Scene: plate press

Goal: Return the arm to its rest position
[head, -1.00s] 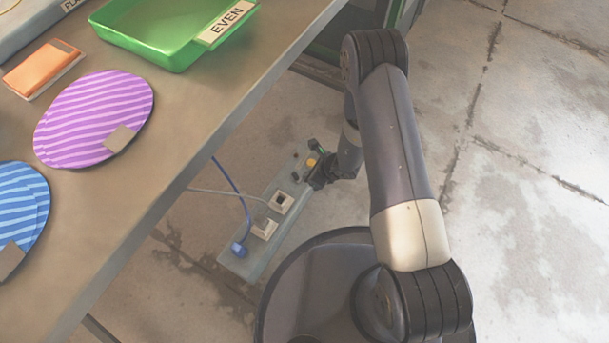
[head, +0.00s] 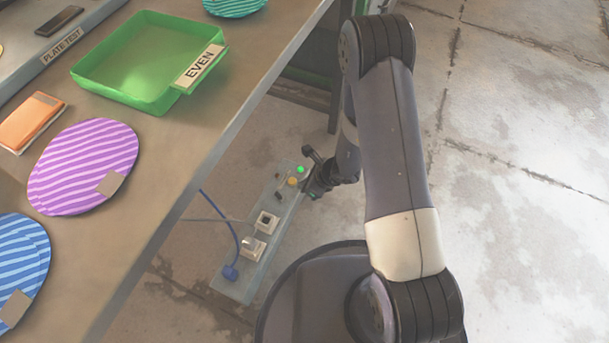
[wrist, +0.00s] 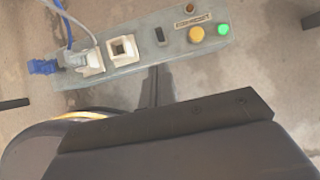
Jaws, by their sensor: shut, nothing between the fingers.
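My gripper (head: 316,182) is low beside the table, at the far end of a grey panel (head: 232,284). It is small and dark in the head view, and I cannot tell whether it touches the panel. It is shut, with nothing seen held. My arm bends at a high elbow and reaches down to it. The panel also shows across the top of the wrist view (wrist: 130,72). It carries two pale sockets, a dark switch, a yellow button (wrist: 196,34) and a bright green light (wrist: 223,29). A blue plug (wrist: 42,66) is at its other end.
The table on the left bears a green tray (head: 84,79) marked EVEN, a purple striped plate (head: 80,165), a blue striped plate (head: 25,262), an orange block (head: 32,118) and a strip marked PLATE TEST. Cables run to the panel. Bare floor lies right.

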